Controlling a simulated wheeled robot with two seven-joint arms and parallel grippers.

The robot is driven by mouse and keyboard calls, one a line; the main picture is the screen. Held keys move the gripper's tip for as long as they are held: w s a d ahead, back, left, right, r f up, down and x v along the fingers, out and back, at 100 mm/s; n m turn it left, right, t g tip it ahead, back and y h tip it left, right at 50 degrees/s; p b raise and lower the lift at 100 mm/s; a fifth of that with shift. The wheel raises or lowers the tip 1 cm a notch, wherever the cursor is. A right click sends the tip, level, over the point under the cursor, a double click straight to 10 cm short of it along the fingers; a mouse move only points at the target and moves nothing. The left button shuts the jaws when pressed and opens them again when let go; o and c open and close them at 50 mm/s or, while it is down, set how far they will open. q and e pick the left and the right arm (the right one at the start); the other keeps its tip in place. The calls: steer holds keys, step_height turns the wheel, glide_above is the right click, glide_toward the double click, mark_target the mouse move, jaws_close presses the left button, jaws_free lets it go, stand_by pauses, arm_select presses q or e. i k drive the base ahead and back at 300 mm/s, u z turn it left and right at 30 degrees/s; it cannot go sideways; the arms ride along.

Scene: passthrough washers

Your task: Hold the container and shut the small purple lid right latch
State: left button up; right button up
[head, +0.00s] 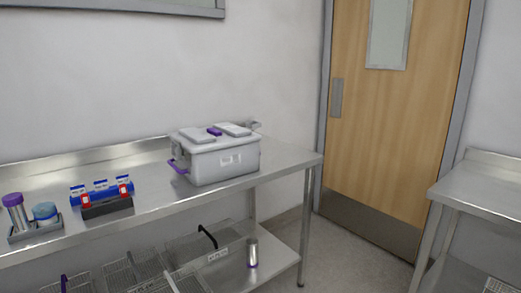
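The container (225,165) is a light grey box standing upright on the steel table. Its lid has two raised grey panels and a small purple piece (214,132) in the middle of the top. A purple handle or latch (178,166) sticks out low on the container's left side. A grey fitting (252,125) shows at its far right edge; I cannot tell whether it is a latch or whether it is open. Neither of my grippers is in view, and nothing touches the container.
Wire baskets and a metal cylinder (252,252) sit on the lower shelf. Another steel table (485,192) stands right, past the wooden door.

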mark_target(255, 125)
steer(key=z, duration=0.75)
steer(key=i, duration=1.7)
steer(key=u, duration=0.5)
steer(key=i, duration=1)
steer(key=u, duration=1.1)
